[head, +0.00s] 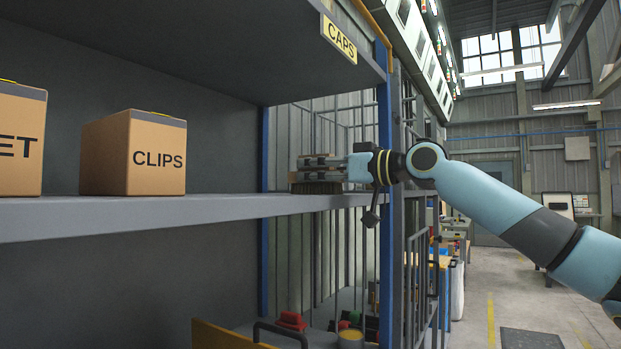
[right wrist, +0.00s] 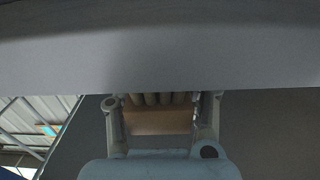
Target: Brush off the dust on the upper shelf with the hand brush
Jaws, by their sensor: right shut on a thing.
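The upper shelf (head: 230,207) is a grey board with a bare stretch to the right of the CLIPS box. My right gripper (head: 318,165) is above the shelf's right end, beside the blue post, shut on the hand brush (head: 317,187). The brush's dark bristles point down at the shelf surface and appear to touch it. In the right wrist view, the brush (right wrist: 158,122) shows as a tan block with pale tufts between the fingers, against the grey board. I cannot make out any dust. My left gripper is out of view.
A CLIPS carton (head: 133,153) and another carton (head: 20,140), its label cut off, stand on the shelf at left. A higher board with a CAPS label (head: 339,39) hangs above. A blue post (head: 384,110) bounds the right. Red items (head: 291,321) lie below.

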